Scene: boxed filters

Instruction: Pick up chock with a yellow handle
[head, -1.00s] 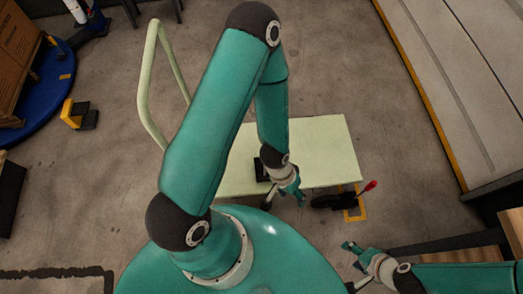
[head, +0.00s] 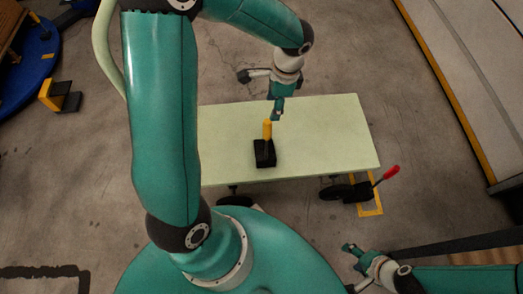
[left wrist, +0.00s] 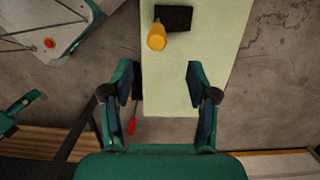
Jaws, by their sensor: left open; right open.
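The chock with a yellow handle has a black base (head: 264,153) and an upright yellow handle (head: 267,130). It stands on the pale green cart top (head: 330,130). In the left wrist view the yellow handle (left wrist: 156,36) and black base (left wrist: 173,18) are near the top, beyond the fingers. My left gripper (head: 276,110) is above the cart, just behind the handle in the head view, open and empty. It also shows in the left wrist view (left wrist: 163,85). My right gripper (head: 350,255) is open and empty at lower right, away from the cart.
A yellow and black block (head: 58,97) lies on the floor at left. The cart top around the chock is clear.

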